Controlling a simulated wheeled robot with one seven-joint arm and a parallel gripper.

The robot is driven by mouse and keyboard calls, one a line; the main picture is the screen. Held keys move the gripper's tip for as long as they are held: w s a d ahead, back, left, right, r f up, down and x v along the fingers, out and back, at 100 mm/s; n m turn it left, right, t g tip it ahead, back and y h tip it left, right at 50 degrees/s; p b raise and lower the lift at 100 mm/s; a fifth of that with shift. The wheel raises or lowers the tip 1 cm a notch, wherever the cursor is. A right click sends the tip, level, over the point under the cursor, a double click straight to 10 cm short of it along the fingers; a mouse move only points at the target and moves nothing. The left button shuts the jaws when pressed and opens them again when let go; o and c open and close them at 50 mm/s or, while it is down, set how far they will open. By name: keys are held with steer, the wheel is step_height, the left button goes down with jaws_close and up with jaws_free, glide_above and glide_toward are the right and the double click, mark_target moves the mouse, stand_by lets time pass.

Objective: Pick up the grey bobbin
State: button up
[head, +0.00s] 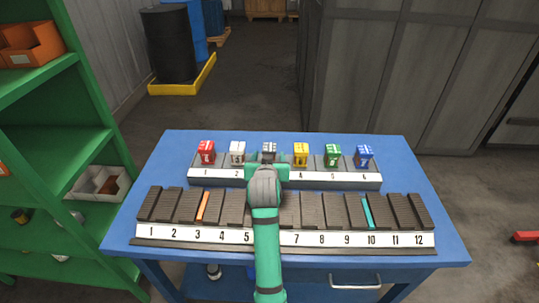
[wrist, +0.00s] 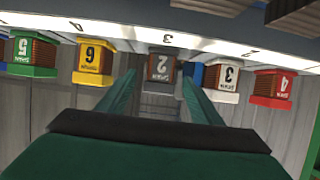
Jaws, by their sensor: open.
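My gripper (wrist: 159,84) is open, with one green finger on each side of the line to the bobbin. The bobbin appears just beyond the fingertips, centred between them; whether they touch it cannot be told. In the head view my gripper (head: 267,170) is over the rear rack, hiding its label there.
The rear rack (head: 215,174) also holds red (head: 206,151), white (head: 237,153), yellow (head: 301,154), green (head: 332,155) and blue (head: 364,156) bobbins. A longer numbered rack (head: 180,237) lies in front, with orange and teal pieces. Both are on a blue table (head: 410,172). Green shelves (head: 60,150) stand left.

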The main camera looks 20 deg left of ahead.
mark_target(269, 153)
steer(key=x, duration=0.4)
steer(key=shift+w+f, duration=0.1)
steer(key=c, duration=1.3)
steer(key=shift+c, duration=0.2)
